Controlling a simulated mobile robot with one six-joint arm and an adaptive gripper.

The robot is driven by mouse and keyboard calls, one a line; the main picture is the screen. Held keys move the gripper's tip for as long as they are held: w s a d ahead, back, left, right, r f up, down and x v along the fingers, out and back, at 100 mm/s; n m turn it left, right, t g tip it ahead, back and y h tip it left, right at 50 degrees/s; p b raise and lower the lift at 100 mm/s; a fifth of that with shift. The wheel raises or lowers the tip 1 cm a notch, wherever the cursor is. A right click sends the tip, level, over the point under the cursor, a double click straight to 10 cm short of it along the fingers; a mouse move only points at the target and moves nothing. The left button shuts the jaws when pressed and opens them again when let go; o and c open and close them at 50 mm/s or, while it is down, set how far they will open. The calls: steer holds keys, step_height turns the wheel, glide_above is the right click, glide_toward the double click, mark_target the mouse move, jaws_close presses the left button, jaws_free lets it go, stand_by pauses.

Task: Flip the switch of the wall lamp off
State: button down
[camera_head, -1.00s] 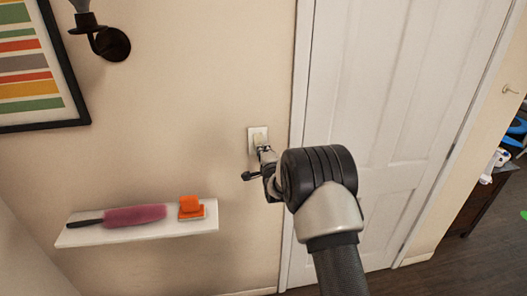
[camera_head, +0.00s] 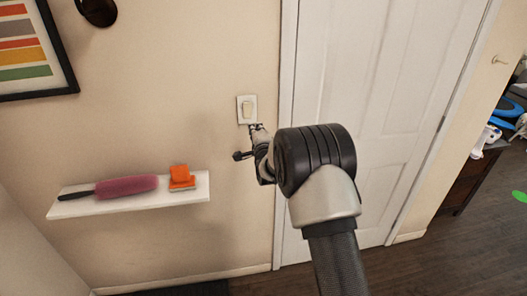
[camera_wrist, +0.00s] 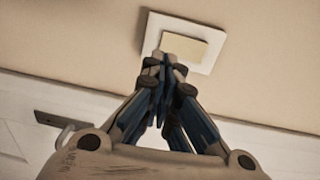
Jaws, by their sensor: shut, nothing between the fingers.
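The wall switch (camera_head: 247,108) is a cream rocker in a white plate on the beige wall, left of the door frame. In the wrist view the switch (camera_wrist: 188,46) shows above my fingertips, its lower left partly covered by them. My gripper (camera_head: 256,128) is shut and empty, with its tips at the lower edge of the plate in the head view. The gripper also shows in the wrist view (camera_wrist: 162,62), its fingers together. I cannot tell whether the tips touch the plate. The wall lamp's dark round mount (camera_head: 98,9) is cut off at the top; its bulb is out of view.
A white shelf (camera_head: 130,204) below and left of the switch carries a pink duster (camera_head: 126,187) and an orange brush (camera_head: 181,178). A white door (camera_head: 390,90) stands to the right. A striped framed picture (camera_head: 30,50) hangs at upper left. The wall around the switch is clear.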

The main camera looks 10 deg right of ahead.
steer(key=s+f, duration=0.1)
steer(key=s, duration=0.6)
steer(key=shift+s, duration=0.25)
steer(key=s+r+n+g+b, duration=0.1)
steer(key=s+r+n+g, duration=0.25)
steer(key=s, duration=0.45)
steer(key=s+r+n+g, duration=0.2)
steer(key=s+r+n, duration=0.3)
steer(key=s, duration=0.3)
steer(key=s+f+n+g, duration=0.1)
steer(key=s+n+g, duration=0.1)
steer(key=s, duration=0.9)
steer(key=s+f+n+g+b, duration=0.1)
steer(key=s+f+n+g, duration=0.1)
steer(key=s, duration=0.9)
steer(key=s+f+n+g, duration=0.1)
steer(key=s+n+g, duration=0.2)
steer(key=s, duration=0.7)
steer(key=shift+s+d+f+n+b, duration=0.15)
steer(key=shift+s+f+n+b, duration=0.2)
steer(key=shift+n, duration=0.9)
